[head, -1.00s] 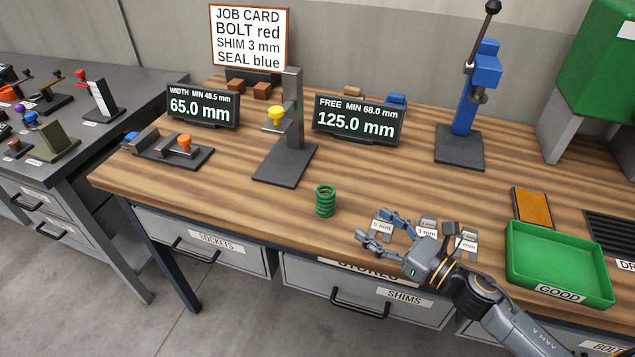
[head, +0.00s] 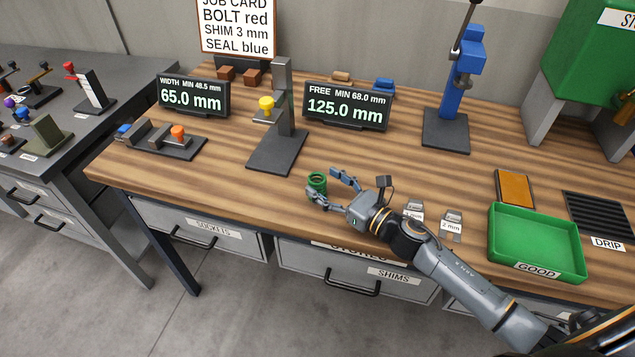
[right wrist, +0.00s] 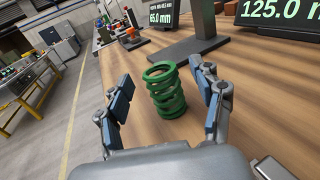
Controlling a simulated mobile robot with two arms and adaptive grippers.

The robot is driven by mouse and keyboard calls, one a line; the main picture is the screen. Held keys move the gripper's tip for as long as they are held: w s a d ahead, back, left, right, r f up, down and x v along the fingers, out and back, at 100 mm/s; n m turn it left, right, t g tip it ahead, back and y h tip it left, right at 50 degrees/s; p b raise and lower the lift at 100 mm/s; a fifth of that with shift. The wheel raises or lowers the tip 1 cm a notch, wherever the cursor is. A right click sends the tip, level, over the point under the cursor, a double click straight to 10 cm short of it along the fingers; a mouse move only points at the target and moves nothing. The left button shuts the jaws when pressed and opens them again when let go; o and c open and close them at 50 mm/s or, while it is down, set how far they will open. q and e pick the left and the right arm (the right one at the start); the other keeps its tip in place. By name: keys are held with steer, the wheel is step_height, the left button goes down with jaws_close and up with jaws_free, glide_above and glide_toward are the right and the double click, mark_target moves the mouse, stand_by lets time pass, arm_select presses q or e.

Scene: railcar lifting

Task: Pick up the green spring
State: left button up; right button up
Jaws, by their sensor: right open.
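The green spring (head: 317,182) stands upright on the wooden bench near its front edge. In the right wrist view the spring (right wrist: 165,91) is between the spread fingers, just ahead of the palm, nearer the right finger. My right gripper (head: 328,185) is open, with one finger on the near side of the spring and one on the far side. The near finger hides the spring's lower part in the head view. I cannot tell whether a finger touches it. The right gripper also shows in the right wrist view (right wrist: 162,100). My left gripper is not in view.
A black gauge stand (head: 277,150) with a yellow knob is behind the spring. Shim blocks (head: 451,222) lie beside my right wrist. The green GOOD tray (head: 497,254) is at the right.

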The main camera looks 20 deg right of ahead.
mark_target(324, 183)
steer(key=x, duration=0.2)
steer(key=shift+w+a+r, duration=0.2)
steer(key=shift+w, duration=0.05)
steer(key=shift+w+a+f, duration=0.1)
steer(key=shift+w+a, duration=0.05)
steer(key=shift+w, duration=0.05)
steer(key=shift+s, duration=0.1)
steer(key=shift+c, duration=0.9)
steer(key=c, duration=1.1)
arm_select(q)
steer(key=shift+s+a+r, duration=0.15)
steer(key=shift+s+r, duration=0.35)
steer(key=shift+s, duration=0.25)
arm_select(e)
jaws_close()
